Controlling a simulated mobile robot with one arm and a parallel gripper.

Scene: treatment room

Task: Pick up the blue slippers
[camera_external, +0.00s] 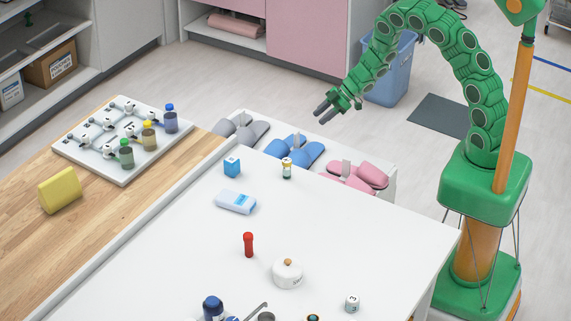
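The blue slippers (297,150) sit side by side in the middle of a low white rack (386,187) behind the white table. Their near part is partly hidden by the table edge and a small vial. Grey slippers (243,130) are to their left and pink slippers (358,175) to their right. My gripper (322,110) hangs in the air above and behind the blue slippers, pointing down and left. Its two dark fingers are apart with a gap between them, and nothing is seen between them.
The white table (180,265) holds a vial (287,168), a blue cube (232,167), a blue-white box (236,201), a red tube (248,244) and a white pot (287,273). A blue bin (392,75) stands behind my arm. Floor left of the gripper is clear.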

